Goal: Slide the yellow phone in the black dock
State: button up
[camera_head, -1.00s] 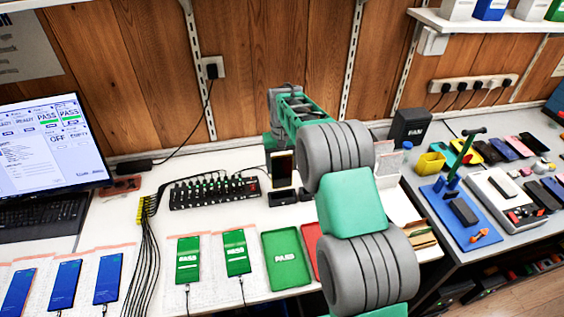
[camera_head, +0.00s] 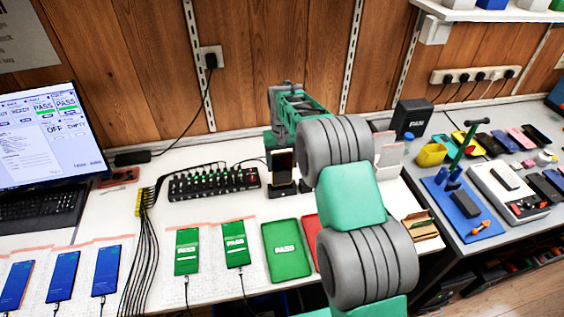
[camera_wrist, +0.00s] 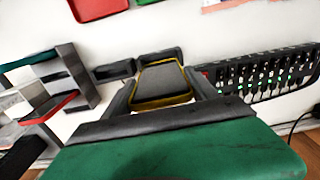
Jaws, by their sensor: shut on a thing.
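The yellow phone (camera_wrist: 162,83) shows in the wrist view as a dark face with a yellow rim, between the two fingers of my gripper (camera_wrist: 160,88), which is shut on it. In the head view the phone (camera_head: 282,160) is upright, below my wrist. A black dock (camera_wrist: 158,56) lies just beyond the phone's far end in the wrist view. In the head view the dock (camera_head: 283,188) is right under the phone's lower end. I cannot tell how deep the phone sits in it. My fingers are mostly hidden in the head view.
A second dark dock (camera_wrist: 114,71) stands beside the first. A black multi-port hub (camera_head: 213,184) with cables is to the left. A green PASS tray (camera_head: 286,250) and a red tray (camera_head: 311,241) lie in front. Grey holders (camera_wrist: 66,72) stand close by in the wrist view.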

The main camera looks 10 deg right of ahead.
jog(key=shift+f, duration=0.2)
dwell(0.6)
jog(key=shift+f+b, duration=0.45)
jog(key=shift+f, duration=0.05)
jog(key=shift+f, duration=0.1)
jog(key=shift+f+b, duration=0.4)
jog(key=shift+f, duration=0.15)
dwell(0.5)
jog(key=shift+f+b, duration=0.45)
jog(key=shift+f, duration=0.25)
jog(key=o, duration=1.7)
jog(key=shift+c, duration=0.2)
